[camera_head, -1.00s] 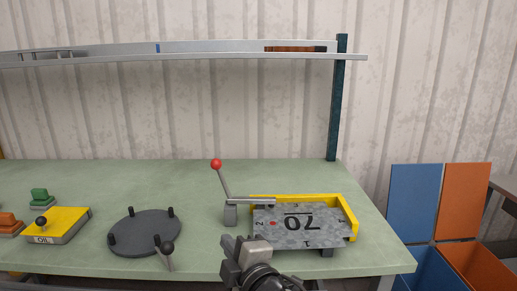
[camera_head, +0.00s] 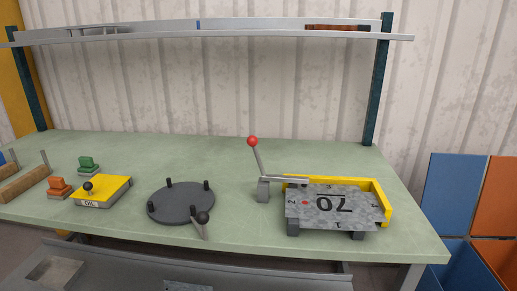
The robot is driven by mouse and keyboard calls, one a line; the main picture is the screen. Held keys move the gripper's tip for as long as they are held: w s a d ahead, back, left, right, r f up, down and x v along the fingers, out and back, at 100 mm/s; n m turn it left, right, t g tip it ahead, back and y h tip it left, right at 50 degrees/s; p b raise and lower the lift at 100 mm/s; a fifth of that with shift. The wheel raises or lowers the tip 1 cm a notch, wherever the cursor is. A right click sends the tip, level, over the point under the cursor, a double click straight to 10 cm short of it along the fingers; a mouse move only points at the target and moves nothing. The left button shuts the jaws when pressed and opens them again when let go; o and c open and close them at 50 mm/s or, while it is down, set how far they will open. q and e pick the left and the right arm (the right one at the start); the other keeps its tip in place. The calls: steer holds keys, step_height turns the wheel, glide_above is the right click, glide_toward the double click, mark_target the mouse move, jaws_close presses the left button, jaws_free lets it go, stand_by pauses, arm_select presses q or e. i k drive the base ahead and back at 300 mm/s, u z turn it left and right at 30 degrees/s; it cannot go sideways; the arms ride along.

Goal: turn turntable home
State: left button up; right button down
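The turntable (camera_head: 178,204) is a dark grey round disc on the green bench, left of the middle. Several short black pegs stand up from its rim. Neither of my grippers shows in the head view now.
A yellow OIL block (camera_head: 112,190) and green (camera_head: 88,163) and orange (camera_head: 59,186) pieces lie left. A shelf (camera_head: 220,38) spans above.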

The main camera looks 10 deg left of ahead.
mark_target(179, 202)
steer(key=k, duration=1.25)
steer(key=z, duration=0.85)
steer(key=i, duration=1.65)
steer(key=u, duration=1.05)
